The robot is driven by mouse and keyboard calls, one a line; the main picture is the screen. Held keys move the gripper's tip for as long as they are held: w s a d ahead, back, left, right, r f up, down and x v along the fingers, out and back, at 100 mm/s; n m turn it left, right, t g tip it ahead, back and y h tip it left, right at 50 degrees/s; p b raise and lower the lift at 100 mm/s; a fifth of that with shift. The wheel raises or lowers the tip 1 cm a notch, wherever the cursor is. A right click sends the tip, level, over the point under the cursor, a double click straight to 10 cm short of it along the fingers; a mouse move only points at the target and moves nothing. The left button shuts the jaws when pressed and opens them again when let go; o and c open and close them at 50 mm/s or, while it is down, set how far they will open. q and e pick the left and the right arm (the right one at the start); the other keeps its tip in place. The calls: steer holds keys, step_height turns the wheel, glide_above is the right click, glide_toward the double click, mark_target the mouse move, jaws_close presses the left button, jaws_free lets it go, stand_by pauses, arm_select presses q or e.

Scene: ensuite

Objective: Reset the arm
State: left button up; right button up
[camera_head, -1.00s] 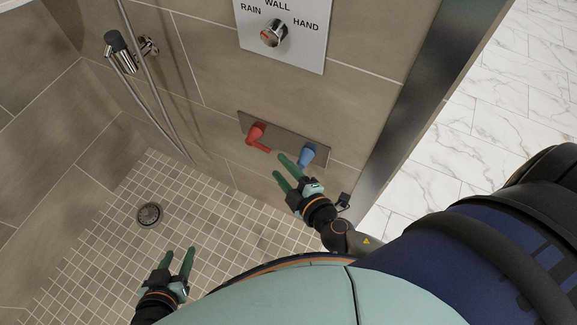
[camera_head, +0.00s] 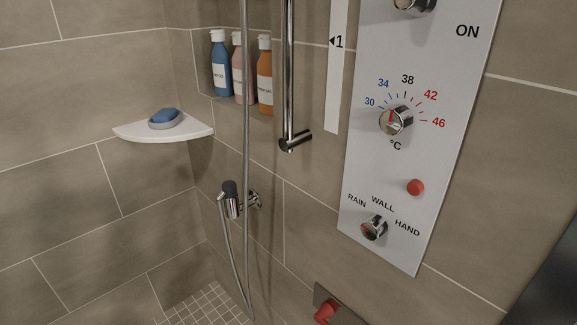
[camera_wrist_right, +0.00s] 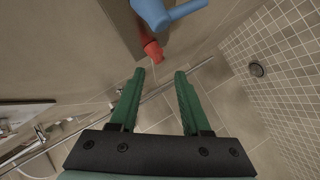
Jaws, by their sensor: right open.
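My right gripper (camera_wrist_right: 158,100) shows in the right wrist view with its two green fingers apart and nothing between them. The blue lever (camera_wrist_right: 170,12) and the red lever (camera_wrist_right: 153,50) on their wall plate (camera_wrist_right: 122,28) are beyond the fingertips, apart from them. In the head view neither gripper shows. There the red lever (camera_head: 326,310) shows at the bottom edge, and the blue lever is out of the picture.
The shower control panel (camera_head: 410,150) is on the wall. A hand shower (camera_head: 231,198) with its hose hangs left of it. A corner shelf (camera_head: 165,132) holds a blue soap in a dish. Several bottles (camera_head: 238,70) stand in a niche. A floor drain (camera_wrist_right: 256,70) shows in the wrist view.

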steer(key=s+f+m+g+y, duration=0.1)
steer(key=s+f+m+g, duration=0.35)
steer(key=m, duration=0.55)
arm_select(q)
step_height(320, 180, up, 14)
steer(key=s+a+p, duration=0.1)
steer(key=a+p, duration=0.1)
steer(key=p, duration=1.6)
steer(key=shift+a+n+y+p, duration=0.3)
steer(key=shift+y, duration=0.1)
arm_select(e)
step_height(320, 180, up, 14)
steer(key=s+d+m, duration=0.1)
steer(key=s, duration=0.1)
steer(key=shift+s+d, duration=0.15)
steer(key=shift+d, duration=0.1)
